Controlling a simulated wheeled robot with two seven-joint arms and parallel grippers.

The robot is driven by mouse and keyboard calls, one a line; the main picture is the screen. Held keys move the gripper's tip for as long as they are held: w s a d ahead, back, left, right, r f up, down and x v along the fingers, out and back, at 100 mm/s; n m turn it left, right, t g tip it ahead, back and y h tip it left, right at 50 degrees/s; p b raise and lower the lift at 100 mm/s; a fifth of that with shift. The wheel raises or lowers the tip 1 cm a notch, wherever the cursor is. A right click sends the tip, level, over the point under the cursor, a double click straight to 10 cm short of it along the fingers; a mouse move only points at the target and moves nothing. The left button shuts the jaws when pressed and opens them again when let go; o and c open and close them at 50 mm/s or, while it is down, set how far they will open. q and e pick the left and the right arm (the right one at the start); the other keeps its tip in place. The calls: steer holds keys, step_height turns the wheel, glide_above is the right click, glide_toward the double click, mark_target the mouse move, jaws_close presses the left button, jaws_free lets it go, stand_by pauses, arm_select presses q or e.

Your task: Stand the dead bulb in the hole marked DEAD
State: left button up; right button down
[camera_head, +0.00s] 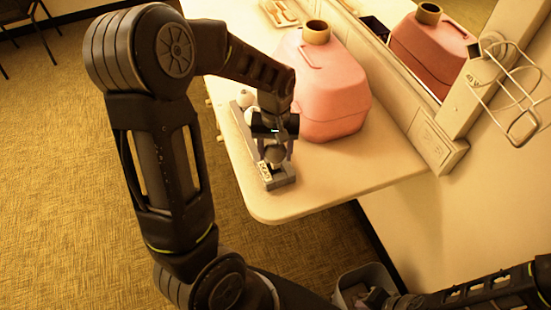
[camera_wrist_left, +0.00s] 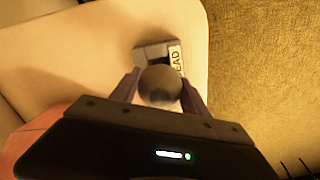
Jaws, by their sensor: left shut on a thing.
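My left gripper (camera_head: 276,153) points down over the near end of a narrow grey rack (camera_head: 282,182) on the counter. It is shut on a dark grey, round bulb (camera_wrist_left: 160,85), which also shows between the fingers in the head view. A white label reading DEAD (camera_wrist_left: 176,60) is on the rack's near end, close to the bulb. The bulb's lower end and the hole are hidden, so I cannot tell whether it is in the hole. My right arm lies at the lower right; its gripper (camera_head: 375,298) is dark and unclear.
Pale bulbs (camera_head: 244,97) stand at the rack's far end. A pink case (camera_head: 325,90) stands right beside my left gripper, before the wall mirror (camera_head: 425,55). The counter (camera_head: 350,175) is clear at its near right. A grey bin (camera_head: 349,275) is below.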

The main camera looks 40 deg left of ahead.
mark_target(276, 160)
arm_select(q)
steer(key=shift+f, duration=1.85)
steer(key=shift+f, duration=0.1)
steer(key=o, duration=1.1)
step_height(276, 160, up, 12)
steer(key=shift+r, duration=0.1)
